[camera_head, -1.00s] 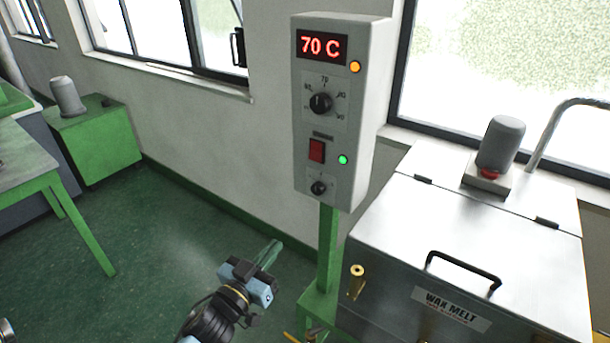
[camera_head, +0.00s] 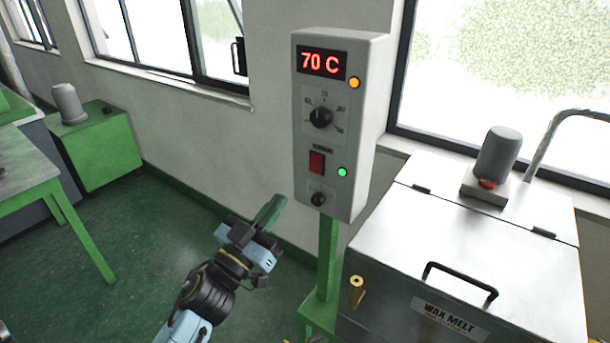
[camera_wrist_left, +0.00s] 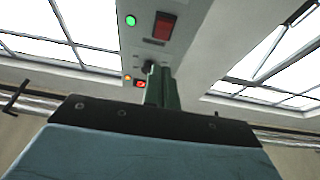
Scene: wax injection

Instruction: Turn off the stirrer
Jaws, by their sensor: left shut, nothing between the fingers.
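The grey control box (camera_head: 357,130) stands on a green post. Its display (camera_head: 321,63) reads 70 C, with an orange lamp beside it. Below are a black temperature dial (camera_head: 320,117), a red rocker switch (camera_head: 317,162), a lit green lamp (camera_head: 342,172) and a small black knob (camera_head: 318,198). My left gripper (camera_head: 275,206) is shut and empty, left of the box and near the height of the small knob. In the left wrist view, the green fingers (camera_wrist_left: 160,90) point up toward the box; the red switch (camera_wrist_left: 164,27) and green lamp (camera_wrist_left: 131,20) show beyond them.
The steel wax melt tank (camera_head: 480,250) with a black handle (camera_head: 460,280) and a motor (camera_head: 499,150) on its lid stands to the right. A brass valve (camera_head: 357,290) sticks out at its left. A green cabinet (camera_head: 105,150) and table are at the left. Floor between is free.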

